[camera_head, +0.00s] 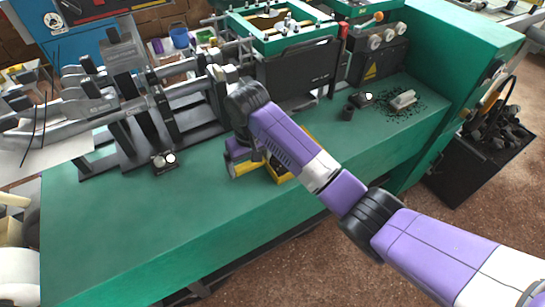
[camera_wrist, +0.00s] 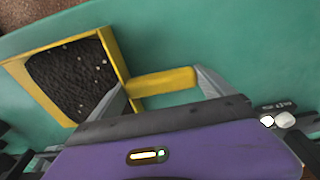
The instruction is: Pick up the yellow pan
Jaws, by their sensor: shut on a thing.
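The yellow pan is a square tray with a yellow rim, dark speckled contents and a short yellow handle. In the wrist view the pan (camera_wrist: 122,62) is at the upper left, its handle running right between my fingers. My gripper (camera_wrist: 160,88) is shut on the handle, one finger at each end of it. In the head view the pan (camera_head: 282,176) is mostly hidden behind my purple arm, with yellow parts showing low over the green bench top. I cannot tell whether the pan touches the bench.
The green bench (camera_head: 120,230) is clear in front and to the left. A small black block with a white knob (camera_head: 164,161) stands at the left, near metal rods and black brackets. A black panel machine (camera_head: 298,72) stands behind my arm. Dark scraps (camera_head: 400,104) lie at the right.

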